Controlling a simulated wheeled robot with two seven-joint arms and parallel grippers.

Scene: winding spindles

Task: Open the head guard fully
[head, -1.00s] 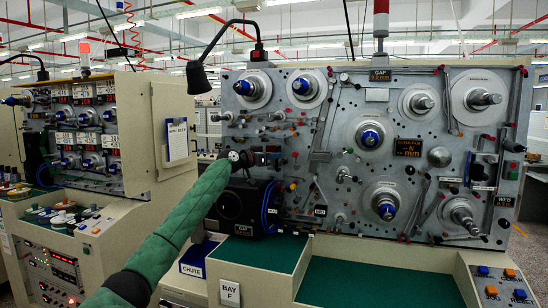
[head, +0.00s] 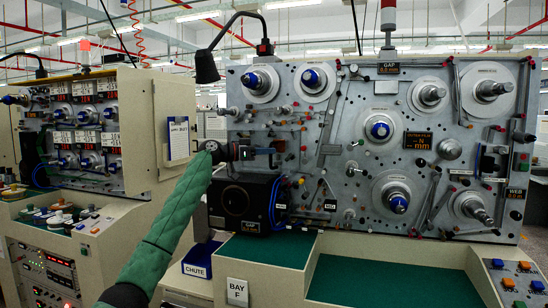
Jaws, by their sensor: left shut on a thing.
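The winding machine's grey panel (head: 352,115) fills the right half of the head view. The head guard appears to be the dark box (head: 262,188) with a round black opening, low at the panel's left; its exact outline is hard to tell. My left gripper (head: 250,152), on a green-sleeved arm from below, is at the box's upper edge, in front of the panel. It is shut on a small dark part there, apparently of the guard; the fingers hide most of it. My right gripper is out of view.
A black lamp (head: 207,66) hangs above left of the panel. Spindles with blue or metal hubs (head: 380,130) and small rollers stick out from the panel. A green-topped ledge (head: 375,283) lies clear below. A second machine (head: 92,130) stands at left.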

